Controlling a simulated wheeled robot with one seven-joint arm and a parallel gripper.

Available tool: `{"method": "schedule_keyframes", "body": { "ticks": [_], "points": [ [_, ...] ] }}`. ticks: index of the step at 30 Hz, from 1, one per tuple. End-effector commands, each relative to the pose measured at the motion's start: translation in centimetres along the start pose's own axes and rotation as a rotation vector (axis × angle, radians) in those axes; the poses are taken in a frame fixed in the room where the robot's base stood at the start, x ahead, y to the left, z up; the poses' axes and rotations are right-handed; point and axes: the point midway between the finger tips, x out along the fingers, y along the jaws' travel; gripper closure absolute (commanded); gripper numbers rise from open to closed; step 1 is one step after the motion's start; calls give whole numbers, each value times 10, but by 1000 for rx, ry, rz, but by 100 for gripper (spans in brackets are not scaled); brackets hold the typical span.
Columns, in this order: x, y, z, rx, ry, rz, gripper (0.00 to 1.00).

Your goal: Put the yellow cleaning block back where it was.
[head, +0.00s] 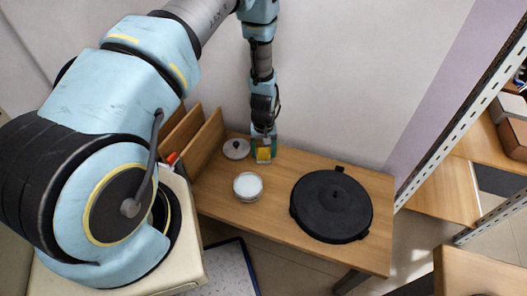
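The yellow cleaning block (263,154) is small and shows at the back of the wooden table, near the wall. My gripper (264,149) points down from above, with teal fingers on both sides of the block. The fingers look closed against its sides, though the view is small. I cannot tell whether the block touches the table or is held just above it.
A small round lid (236,149) lies close left of my gripper. A round container with white contents (248,186) stands in front. A large black round lidded pan (331,206) takes the right side of the wooden table (270,217). Upright wooden dividers (207,148) stand at left.

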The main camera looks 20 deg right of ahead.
Motion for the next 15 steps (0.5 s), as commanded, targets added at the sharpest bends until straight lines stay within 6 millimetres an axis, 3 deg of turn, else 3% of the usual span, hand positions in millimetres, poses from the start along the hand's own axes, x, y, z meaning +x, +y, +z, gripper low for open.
{"method": "schedule_keyframes", "body": {
  "ticks": [4, 15],
  "points": [
    [0, 0, 0, 0, 0, 0, 14],
    [-10, 0, 0, 0, 1, 1, 14]
  ]
}}
